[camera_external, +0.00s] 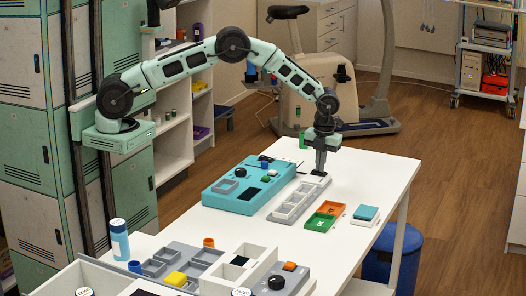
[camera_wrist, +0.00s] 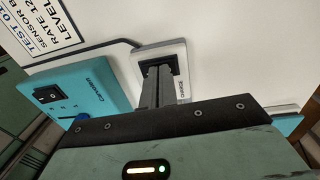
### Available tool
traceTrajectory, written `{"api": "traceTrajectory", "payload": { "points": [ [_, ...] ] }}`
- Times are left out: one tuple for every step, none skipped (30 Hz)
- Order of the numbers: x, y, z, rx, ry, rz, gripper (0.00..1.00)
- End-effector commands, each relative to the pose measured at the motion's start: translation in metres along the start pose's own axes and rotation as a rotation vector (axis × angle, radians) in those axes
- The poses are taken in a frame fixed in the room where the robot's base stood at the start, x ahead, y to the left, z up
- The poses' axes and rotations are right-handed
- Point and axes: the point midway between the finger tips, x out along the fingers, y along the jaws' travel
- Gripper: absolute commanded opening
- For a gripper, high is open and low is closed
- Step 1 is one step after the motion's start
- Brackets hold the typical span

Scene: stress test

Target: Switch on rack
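A white rack (camera_external: 290,203) with several open compartments lies on the white table, beside a teal device. In the wrist view, the rack's end (camera_wrist: 189,72) bears the word CHARGE and a black square part (camera_wrist: 175,60), possibly its switch. My gripper (camera_external: 321,174) points straight down over this far end. In the wrist view, my gripper's fingers (camera_wrist: 160,75) look closed together, with their tips at or just above the black part. The tips cover much of it, so contact and the switch's position cannot be told.
The teal device (camera_external: 222,195) with a black rocker switch (camera_wrist: 48,94) stands close on the left. Orange (camera_external: 331,208) and green (camera_external: 320,223) trays and a teal-topped block (camera_external: 366,213) lie on the right. Grey trays and a bottle (camera_external: 119,240) are nearer the camera.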

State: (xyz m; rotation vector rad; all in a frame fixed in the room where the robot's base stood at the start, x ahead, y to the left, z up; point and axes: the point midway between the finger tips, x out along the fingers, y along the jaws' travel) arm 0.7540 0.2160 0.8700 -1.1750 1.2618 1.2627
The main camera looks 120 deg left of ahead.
Motion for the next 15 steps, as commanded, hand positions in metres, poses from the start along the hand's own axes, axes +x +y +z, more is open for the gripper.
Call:
{"api": "traceTrajectory", "payload": {
  "points": [
    [0.001,0.0,-0.002,0.001,0.002,0.001,0.0],
    [0.001,0.0,-0.002,0.001,0.003,0.001,0.0],
    [-0.001,0.0,-0.002,0.001,0.003,0.001,0.0],
    [-0.002,0.0,-0.002,0.001,0.002,0.001,0.0],
    [-0.005,0.0,-0.001,0.001,0.002,0.001,0.0],
    [-0.009,0.0,-0.001,0.001,0.002,0.0,0.0],
    [-0.014,0.0,-0.001,0.001,0.001,0.0,0.0],
    [-0.019,0.0,-0.001,0.001,0.001,-0.001,0.0],
    [-0.027,0.0,0.0,0.0,0.0,-0.002,0.0],
    [-0.033,0.0,0.0,0.0,0.0,-0.003,0.0],
    [-0.041,0.0,0.0,0.0,0.0,-0.003,0.0],
    [-0.05,0.0,0.0,0.0,0.0,-0.003,0.0],
    [-0.051,-0.001,0.0,0.0,-0.001,-0.004,0.0],
    [-0.055,-0.002,0.0,0.0,-0.002,-0.006,0.0],
    [-0.065,-0.001,0.001,0.0,-0.002,-0.006,0.0]
  ]
}}
